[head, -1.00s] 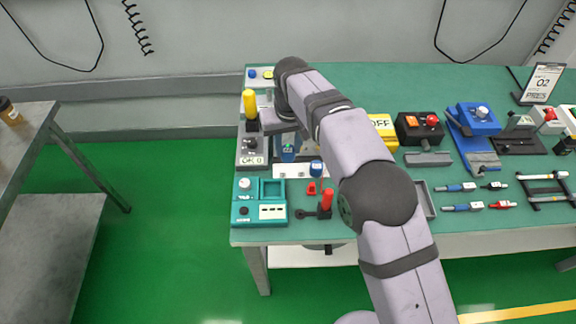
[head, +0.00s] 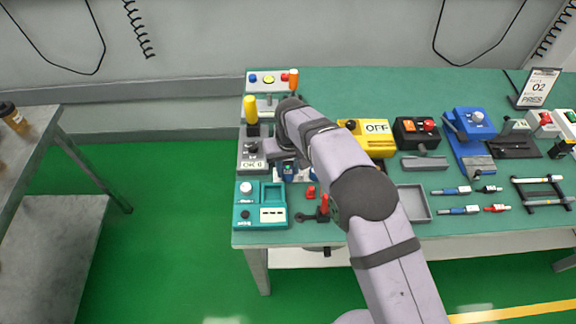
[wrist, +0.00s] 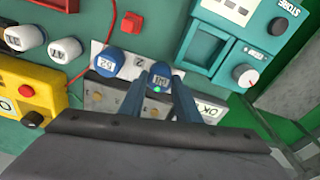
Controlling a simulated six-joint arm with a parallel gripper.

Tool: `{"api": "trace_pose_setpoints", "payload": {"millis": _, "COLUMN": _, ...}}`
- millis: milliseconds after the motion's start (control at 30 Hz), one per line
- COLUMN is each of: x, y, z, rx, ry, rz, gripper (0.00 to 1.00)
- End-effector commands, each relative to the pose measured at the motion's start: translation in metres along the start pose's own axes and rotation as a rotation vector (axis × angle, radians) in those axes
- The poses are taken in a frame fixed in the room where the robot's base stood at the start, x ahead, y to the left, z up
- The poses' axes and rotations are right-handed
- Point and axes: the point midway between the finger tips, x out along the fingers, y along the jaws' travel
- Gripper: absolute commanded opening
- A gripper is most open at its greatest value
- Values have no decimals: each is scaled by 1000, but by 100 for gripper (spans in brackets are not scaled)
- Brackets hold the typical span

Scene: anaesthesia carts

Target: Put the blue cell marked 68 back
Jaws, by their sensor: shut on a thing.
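In the wrist view my gripper (wrist: 160,98) is shut on a blue cell (wrist: 160,76) with a pale end label, too blurred to read surely. The cell is over the edge of a pale rack plate (wrist: 128,57); I cannot tell whether it is seated or above it. A second blue cell (wrist: 107,62) stands in the rack to its left, its number also unclear. In the head view my gripper (head: 288,172) is low over the rack at the table's left end, and my arm hides much of the rack.
A teal unit (wrist: 222,45) with an empty recess lies beside the rack, and a grey box (head: 252,158) with an OK label borders it. Two white cylinders (wrist: 45,43) and a yellow box (wrist: 30,100) are at left. A red lever (head: 324,205) stands near the front edge.

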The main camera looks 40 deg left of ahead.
Motion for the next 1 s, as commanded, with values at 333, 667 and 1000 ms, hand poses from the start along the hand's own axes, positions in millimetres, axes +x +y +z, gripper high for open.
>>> {"api": "trace_pose_setpoints", "payload": {"millis": 333, "x": 3, "y": 0, "z": 0, "rx": 0, "ry": 0, "rz": 0, "gripper": 37}}
{"api": "trace_pose_setpoints", "payload": {"millis": 667, "x": 3, "y": 0, "z": 0, "rx": 0, "ry": 0, "rz": 0, "gripper": 48}}
{"api": "trace_pose_setpoints", "payload": {"millis": 1000, "x": -21, "y": 0, "z": -1, "rx": 0, "ry": 4, "rz": 0, "gripper": 48}}
